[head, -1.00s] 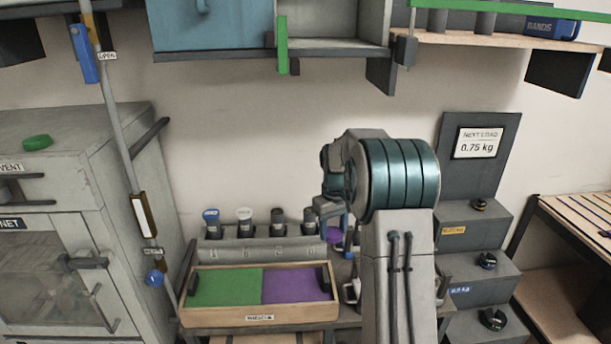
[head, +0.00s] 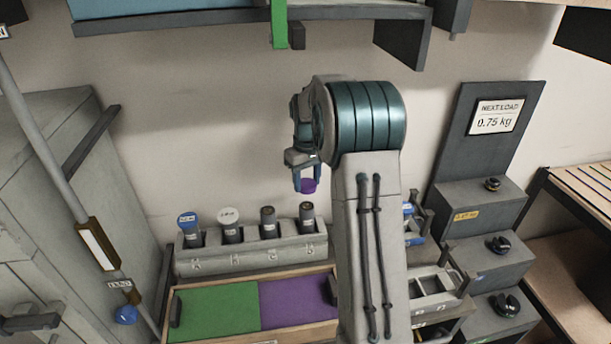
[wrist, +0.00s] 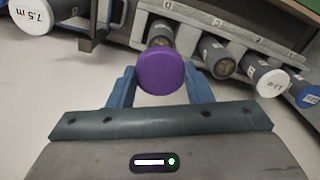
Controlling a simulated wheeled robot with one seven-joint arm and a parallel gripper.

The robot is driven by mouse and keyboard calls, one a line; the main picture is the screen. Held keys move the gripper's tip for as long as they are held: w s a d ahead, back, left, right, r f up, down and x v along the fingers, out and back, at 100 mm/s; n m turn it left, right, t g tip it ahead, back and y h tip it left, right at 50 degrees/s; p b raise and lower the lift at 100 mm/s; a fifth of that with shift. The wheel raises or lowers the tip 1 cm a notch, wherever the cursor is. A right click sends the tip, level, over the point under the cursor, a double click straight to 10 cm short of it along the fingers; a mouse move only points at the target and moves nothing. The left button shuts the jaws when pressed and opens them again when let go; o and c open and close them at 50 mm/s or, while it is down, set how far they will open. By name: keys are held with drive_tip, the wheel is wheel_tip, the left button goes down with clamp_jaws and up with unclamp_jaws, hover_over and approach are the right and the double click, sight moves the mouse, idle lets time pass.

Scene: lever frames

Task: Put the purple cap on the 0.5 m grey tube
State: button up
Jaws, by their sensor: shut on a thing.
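My gripper (head: 306,188) is shut on the purple cap (head: 309,185). In the head view the cap appears just above the rightmost tube (head: 307,217) in the rack, with a small gap. In the wrist view the cap (wrist: 161,71) sits between the blue fingers and partly covers that tube's open top (wrist: 160,35). Two dark grey tubes at the rack's right end, the rightmost and its neighbour (head: 268,222), have no caps. I cannot read which is 0.5 m.
The grey rack (head: 250,260) also holds a blue-capped tube (head: 189,231) and a white-capped tube (head: 231,227). A tray (head: 172,338) with green and purple halves lies in front. A cabinet (head: 60,200) stands left, grey steps (head: 480,265) right. A shelf (head: 340,20) hangs above.

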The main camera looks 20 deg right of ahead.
sight(307, 206)
drive_tip(key=shift+f+b, duration=1.8)
drive_tip(key=shift+f, duration=1.15)
drive_tip(key=shift+f, duration=0.5)
drive_tip(key=o, duration=1)
drive_tip(key=shift+o, duration=0.2)
drive_tip(key=shift+r, duration=0.1)
wheel_tip(307, 206, up, 13)
drive_tip(key=shift+f+b, duration=0.1)
drive_tip(key=shift+b, duration=0.7)
drive_tip(key=shift+r, duration=0.45)
